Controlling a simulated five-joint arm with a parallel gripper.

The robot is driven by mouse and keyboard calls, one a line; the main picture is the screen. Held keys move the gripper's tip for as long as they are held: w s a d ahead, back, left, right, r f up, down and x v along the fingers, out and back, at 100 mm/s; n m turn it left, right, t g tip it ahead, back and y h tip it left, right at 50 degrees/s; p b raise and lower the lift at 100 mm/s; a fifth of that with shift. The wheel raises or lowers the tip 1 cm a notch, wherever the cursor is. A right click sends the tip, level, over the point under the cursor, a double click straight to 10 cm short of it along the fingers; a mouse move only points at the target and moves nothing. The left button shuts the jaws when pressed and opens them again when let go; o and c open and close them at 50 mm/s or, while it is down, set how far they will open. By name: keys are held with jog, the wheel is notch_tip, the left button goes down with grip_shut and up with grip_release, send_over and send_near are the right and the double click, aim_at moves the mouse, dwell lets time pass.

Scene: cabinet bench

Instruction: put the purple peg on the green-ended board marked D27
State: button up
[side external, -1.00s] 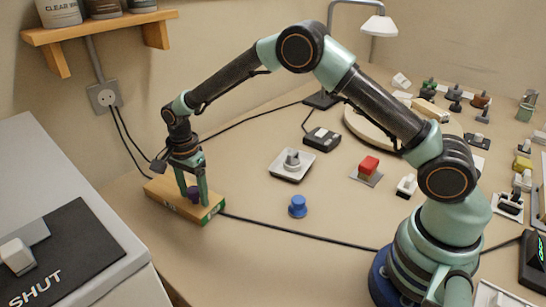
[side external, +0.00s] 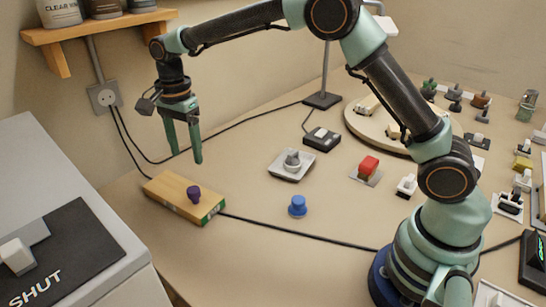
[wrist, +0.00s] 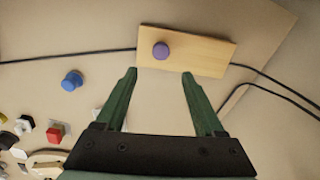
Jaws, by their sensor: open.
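The purple peg (side external: 193,194) stands upright on the wooden board with a green end (side external: 186,201). In the wrist view the peg (wrist: 161,51) sits on the left part of the board (wrist: 205,53), beyond my fingertips. The marking on the board's green end is too small to read. My gripper (side external: 184,158) is open and empty. It hangs above the board with its fingers pointing down, clear of the peg. In the wrist view the two fingers (wrist: 159,72) are spread apart with nothing between them.
A blue peg (side external: 298,206) stands on the bench right of the board. A grey knob on a plate (side external: 291,164) and a red button (side external: 369,165) are further right. A black cable (side external: 290,232) runs past the board. A grey cabinet (side external: 60,190) is at the left.

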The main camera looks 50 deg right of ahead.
jog(key=s+d+r+n+t, duration=0.2)
jog(key=s+d+r+n, duration=0.5)
jog(key=s+r, duration=0.25)
jog(key=s+d+n+t, duration=0.1)
jog(key=s+d+n, duration=0.1)
jog(key=s+n, duration=0.2)
jog(key=s+d+n+t, duration=0.2)
jog(key=s+d+n, duration=0.1)
jog(key=s, duration=0.5)
jog(key=shift+s+d+f+n, duration=0.15)
jog(key=shift+d+f+n, duration=0.25)
jog(key=shift+n, duration=0.3)
